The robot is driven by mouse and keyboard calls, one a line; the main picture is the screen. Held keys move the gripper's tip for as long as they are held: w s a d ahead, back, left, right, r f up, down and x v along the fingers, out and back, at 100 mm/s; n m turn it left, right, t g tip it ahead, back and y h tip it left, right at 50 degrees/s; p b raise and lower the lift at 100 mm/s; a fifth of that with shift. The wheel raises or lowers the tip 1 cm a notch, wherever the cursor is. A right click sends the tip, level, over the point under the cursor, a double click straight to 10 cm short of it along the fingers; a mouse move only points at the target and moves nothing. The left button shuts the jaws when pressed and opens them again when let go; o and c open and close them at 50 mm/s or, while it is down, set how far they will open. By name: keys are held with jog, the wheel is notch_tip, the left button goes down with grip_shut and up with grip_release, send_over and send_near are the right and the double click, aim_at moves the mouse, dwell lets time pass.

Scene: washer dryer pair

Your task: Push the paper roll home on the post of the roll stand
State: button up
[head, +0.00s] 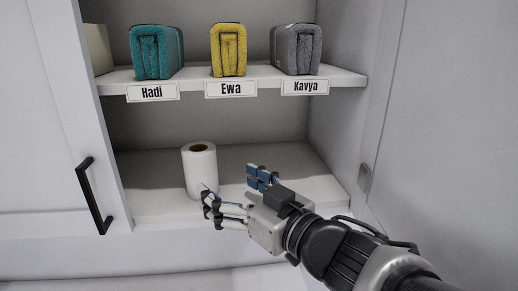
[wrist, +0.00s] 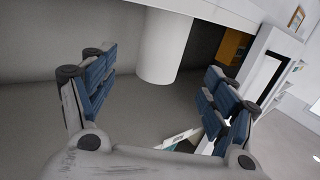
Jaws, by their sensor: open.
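The white paper roll (head: 200,170) stands upright on the lower shelf in the head view, with its brown core showing at the top. No post or stand can be made out; the roll hides what is inside and beneath it. My gripper (head: 236,190) is open and empty, just right of the roll. One finger overlaps the roll's lower right edge in the picture; I cannot tell whether it touches. In the wrist view the roll (wrist: 165,45) appears beyond the gap between the open fingers of my gripper (wrist: 160,90), not between the pads.
The lower shelf (head: 150,205) is otherwise clear. A cabinet door with a black handle (head: 95,196) stands left; a side wall bounds the right.

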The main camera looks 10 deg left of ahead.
aim_at(207, 174)
jog(key=x, duration=0.5)
jog(key=shift+a, duration=0.25)
jog(key=shift+w+a+r, duration=0.1)
jog(key=shift+w+a, duration=0.3)
jog(key=shift+a, duration=0.25)
jog(key=x, duration=0.4)
jog(key=shift+w, duration=0.3)
jog(key=shift+s+d+r, duration=0.1)
jog(key=shift+s+r, duration=0.05)
jog(key=shift+c, duration=0.3)
jog(key=c, duration=1.1)
jog(key=shift+c, duration=0.2)
